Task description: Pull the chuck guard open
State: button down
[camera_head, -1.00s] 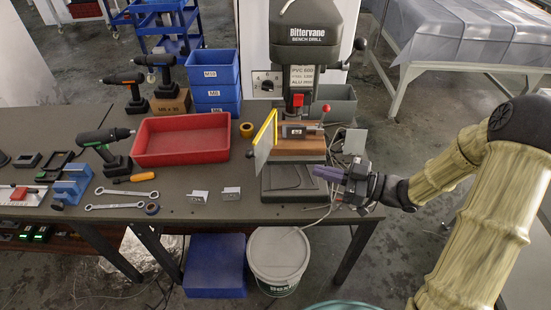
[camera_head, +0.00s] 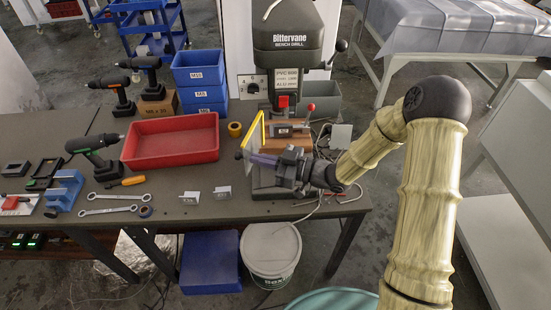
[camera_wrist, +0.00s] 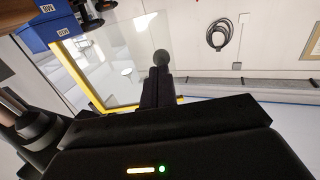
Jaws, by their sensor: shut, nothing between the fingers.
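The chuck guard (camera_head: 253,136) is a clear pane with a yellow edge, standing at the left front of the bench drill (camera_head: 290,40). In the wrist view its pane (camera_wrist: 112,62) fills the upper left. A dark round knob (camera_head: 239,155) shows at its front; it also shows in the wrist view (camera_wrist: 160,58). My gripper (camera_head: 249,157) is shut and empty, pointing left across the front of the drill. Its tips (camera_wrist: 157,75) lie close to the knob; I cannot tell whether they touch it. My gripper hides part of the guard's lower edge and the drill base.
A wooden block with a clamp (camera_head: 287,137) sits under the drill head. Loose cables (camera_head: 325,190) run at the bench's right end. A white bucket (camera_head: 271,250) stands below.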

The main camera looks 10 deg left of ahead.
aim_at(242, 156)
jog(key=shift+a, duration=0.25)
jog(key=a+b, duration=0.1)
jog(key=a, duration=0.1)
jog(key=a+b, duration=0.1)
jog(key=a, duration=0.2)
jog(key=shift+w+f+b, duration=0.1)
jog(key=shift+w+b, duration=0.1)
jog(key=shift+b, duration=0.1)
jog(key=shift+d, duration=0.2)
jog(key=shift+s+d, duration=0.1)
jog(key=shift+d, duration=0.2)
jog(key=s+d+b, duration=0.2)
jog(key=s+d, duration=0.5)
jog(key=d, duration=0.4)
jog(key=shift+d, duration=0.1)
